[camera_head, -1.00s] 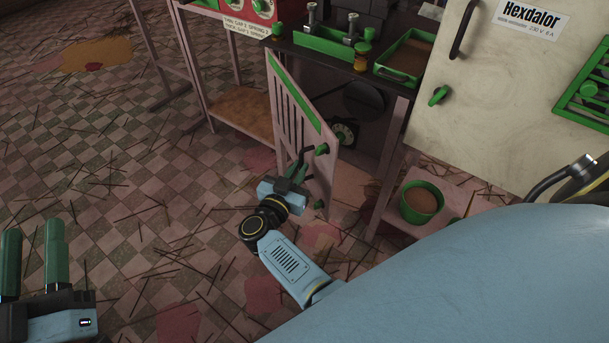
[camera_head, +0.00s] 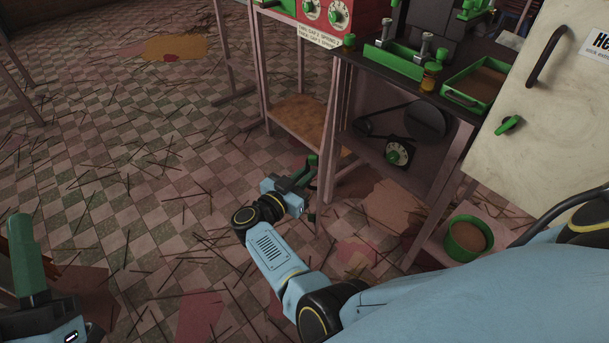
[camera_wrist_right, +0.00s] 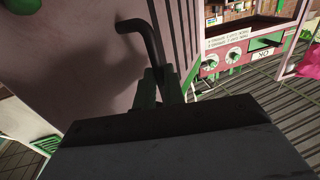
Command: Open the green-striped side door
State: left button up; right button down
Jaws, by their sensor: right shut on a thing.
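The pink side door (camera_head: 333,140) stands swung out from the machine and shows nearly edge-on in the head view. Its green stripe is not clearly visible there. In the right wrist view the pink door panel (camera_wrist_right: 95,65) fills the upper left, with a dark bent handle (camera_wrist_right: 150,40) on it. My right gripper (camera_head: 308,172) is shut on the handle; its green fingers (camera_wrist_right: 158,88) show around the handle's lower end. My left gripper (camera_head: 25,255) is at the lower left, away from the door. One green finger shows; the other is cut off by the frame.
The machine's open compartment shows a belt wheel (camera_head: 425,118) and a dial (camera_head: 398,152). A green pot (camera_head: 467,238) stands on a low shelf at right, below a pale cabinet (camera_head: 545,110). Checkered floor (camera_head: 120,190) with scattered sticks lies open to the left.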

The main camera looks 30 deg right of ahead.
jog(key=shift+w+d+r, duration=0.25)
jog(key=shift+r, duration=0.1)
jog(key=c, duration=1.6)
grip_release()
jog(key=shift+o, duration=0.6)
jog(key=shift+f, duration=0.15)
jog(key=shift+s, duration=0.1)
jog(key=shift+a, duration=0.15)
